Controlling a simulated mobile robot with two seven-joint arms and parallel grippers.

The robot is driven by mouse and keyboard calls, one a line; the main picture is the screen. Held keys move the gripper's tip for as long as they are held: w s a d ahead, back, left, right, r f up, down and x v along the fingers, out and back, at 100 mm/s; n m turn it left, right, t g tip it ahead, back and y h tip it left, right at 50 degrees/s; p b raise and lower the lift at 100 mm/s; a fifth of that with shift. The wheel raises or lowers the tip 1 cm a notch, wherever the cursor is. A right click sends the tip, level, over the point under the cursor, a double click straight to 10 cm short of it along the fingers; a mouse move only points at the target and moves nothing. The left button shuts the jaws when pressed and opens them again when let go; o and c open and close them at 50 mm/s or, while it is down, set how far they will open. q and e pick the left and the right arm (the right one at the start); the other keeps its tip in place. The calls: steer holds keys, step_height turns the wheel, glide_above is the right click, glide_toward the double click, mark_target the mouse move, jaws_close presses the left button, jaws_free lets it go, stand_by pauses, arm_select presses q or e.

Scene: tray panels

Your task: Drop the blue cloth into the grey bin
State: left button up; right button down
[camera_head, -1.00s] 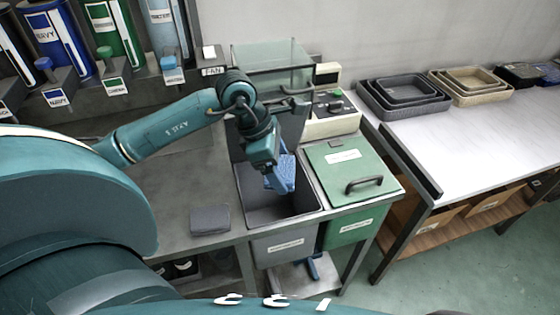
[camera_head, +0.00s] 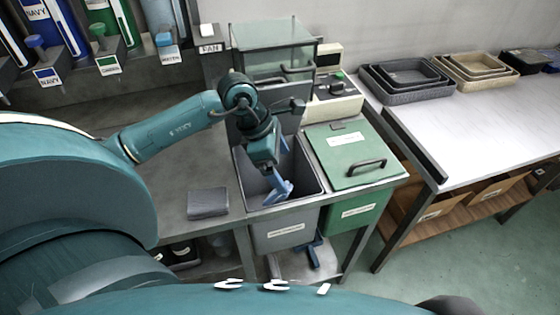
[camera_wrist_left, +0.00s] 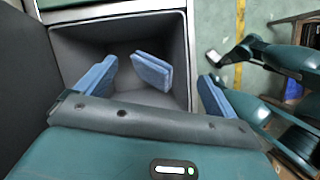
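The grey bin (camera_head: 285,235) is open at the top and set in the bench front. My left gripper (camera_head: 280,190) points down at the bin's mouth, its blue fingers spread apart. In the left wrist view the gripper (camera_wrist_left: 157,75) is open, with a clear gap on each side of the blue cloth (camera_wrist_left: 152,72). The cloth is a folded light-blue pad, loose from the fingers, inside the outline of the bin (camera_wrist_left: 75,65). I cannot tell whether it rests on the bin floor. The cloth is hidden in the head view.
A green bin with a closed, handled lid (camera_head: 345,155) adjoins the grey bin on the right. A folded dark-grey cloth (camera_head: 208,202) lies on the bench to the left. A glass-sided box (camera_head: 272,50) and a beige device (camera_head: 337,100) stand behind. Trays sit on the white table (camera_head: 465,130).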

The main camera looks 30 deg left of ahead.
arm_select(q)
steer(key=shift+o, duration=0.4)
step_height(320, 180, up, 10)
steer(key=b, duration=0.1)
stand_by(0.8)
